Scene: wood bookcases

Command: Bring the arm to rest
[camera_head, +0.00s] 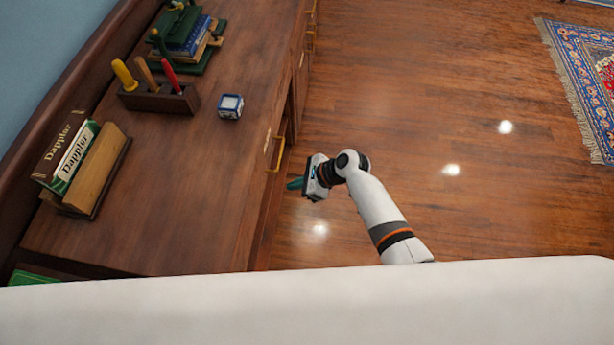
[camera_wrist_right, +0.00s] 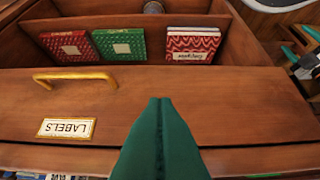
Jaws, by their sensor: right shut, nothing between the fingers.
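My right gripper (camera_head: 297,184) hangs at the end of my white right arm in the head view, just right of the wood cabinet's front edge and over the floor. Its fingers are shut with nothing between them. In the right wrist view its green fingers (camera_wrist_right: 160,125) are together in front of a wood drawer front. My left arm and gripper do not show in the head view.
The wood cabinet (camera_head: 185,180) carries a small blue-white cube (camera_head: 230,106), a tool block (camera_head: 160,99) and books (camera_head: 70,155). The wrist view shows a gold handle (camera_wrist_right: 73,77), a LABELS plate (camera_wrist_right: 66,128) and booklets (camera_wrist_right: 192,45) in a compartment. Floor (camera_head: 430,100) is clear to the right.

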